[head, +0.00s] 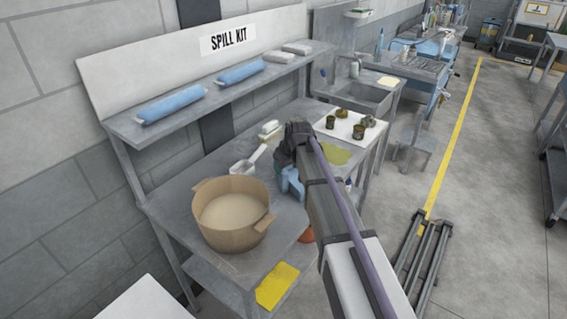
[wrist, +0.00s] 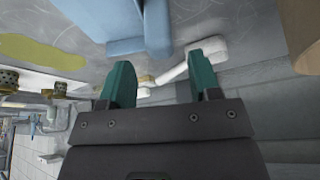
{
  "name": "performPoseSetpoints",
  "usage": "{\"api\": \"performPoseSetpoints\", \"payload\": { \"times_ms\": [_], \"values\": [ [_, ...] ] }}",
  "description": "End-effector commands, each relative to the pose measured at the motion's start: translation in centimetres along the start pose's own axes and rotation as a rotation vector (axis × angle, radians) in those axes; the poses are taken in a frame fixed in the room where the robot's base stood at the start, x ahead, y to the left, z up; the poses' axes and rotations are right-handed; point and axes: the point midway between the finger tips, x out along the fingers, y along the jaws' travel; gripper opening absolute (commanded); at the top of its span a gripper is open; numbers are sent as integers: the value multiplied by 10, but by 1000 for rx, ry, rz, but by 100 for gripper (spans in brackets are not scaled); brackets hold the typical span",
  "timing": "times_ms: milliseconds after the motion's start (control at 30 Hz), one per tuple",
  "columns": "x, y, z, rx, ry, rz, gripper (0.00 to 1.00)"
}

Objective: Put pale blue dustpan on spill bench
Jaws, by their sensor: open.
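The spill bench (head: 185,215) is a grey metal table under a SPILL KIT sign. The pale blue dustpan (head: 291,184) is at the bench's right part in the head view, mostly hidden behind my arm. In the wrist view the dustpan (wrist: 108,28) shows at the top, over the grey bench top; I cannot tell whether it rests flat. My gripper (wrist: 162,80) is open, its two teal fingers apart with nothing held between them. The dustpan lies beyond the fingertips, apart from them. In the head view my gripper's fingers are hidden by its dark body.
A tan tub (head: 233,225) stands at the bench's front left. A white scoop (head: 243,167) lies behind the dustpan. A white tray (head: 347,127) with small dark pots and a yellow-green spill (head: 335,153) are to the right. A shelf (head: 215,93) with blue rolls overhangs the back.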

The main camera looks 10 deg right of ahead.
Motion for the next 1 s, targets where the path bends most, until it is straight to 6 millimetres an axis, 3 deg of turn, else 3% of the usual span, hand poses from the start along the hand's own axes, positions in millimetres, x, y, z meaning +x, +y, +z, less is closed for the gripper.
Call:
{"api": "performPoseSetpoints", "payload": {
  "times_ms": [33, 133, 233, 367, 433, 467, 533, 600, 700, 733, 833, 1000],
  "values": [
    [-29, 0, -4, 1, 0, 0, 57],
    [-52, 0, -4, 0, 0, 0, 57],
    [-64, 0, -2, 0, 0, 0, 57],
    [-66, 0, 0, 0, 0, 0, 57],
    [-67, -5, 10, 10, -12, -1, 57],
    [-71, -9, 23, 25, -28, -2, 57],
    [-86, -27, 68, 80, -88, 0, 57],
    [-107, -49, 129, 163, -176, 10, 57],
    [-135, -76, 204, 283, -295, 38, 57],
    [-141, -81, 221, 312, -323, 49, 57],
    [-154, -91, 252, 373, -381, 72, 57],
    [-154, -91, 252, 384, -391, 76, 57]
  ]
}}
